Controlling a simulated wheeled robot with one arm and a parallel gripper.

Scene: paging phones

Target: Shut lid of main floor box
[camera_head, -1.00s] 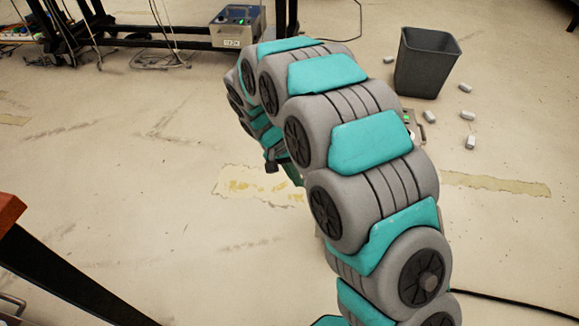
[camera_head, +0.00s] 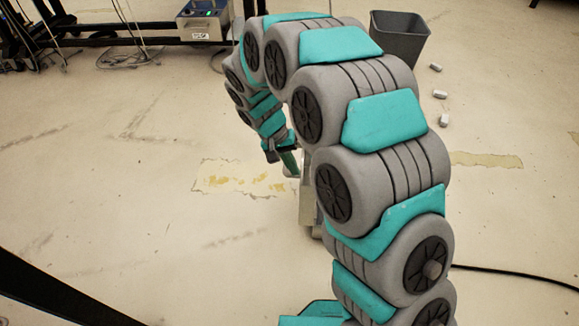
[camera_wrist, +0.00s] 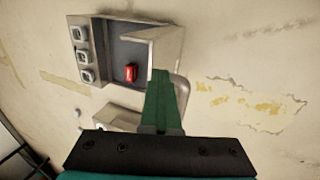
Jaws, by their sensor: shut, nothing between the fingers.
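The floor box (camera_wrist: 78,22) lies in the upper left of the wrist view. It has a pale frame, a row of sockets on its left side and a dark interior with a small red part (camera_wrist: 131,72). A pale panel (camera_wrist: 168,44) on its right side looks like the raised lid; its exact angle is unclear. My gripper (camera_wrist: 160,82) is shut and empty, its green fingers overlapping the panel's lower end; contact cannot be told. In the head view my gripper (camera_head: 291,165) points down beside a pale box part (camera_head: 308,208), mostly hidden behind my arm.
A dark bin (camera_head: 399,38) stands at the back right with small white blocks (camera_head: 441,94) near it. A device (camera_head: 203,20) sits on a rack at the back left. A black cable (camera_head: 520,276) crosses the floor at right.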

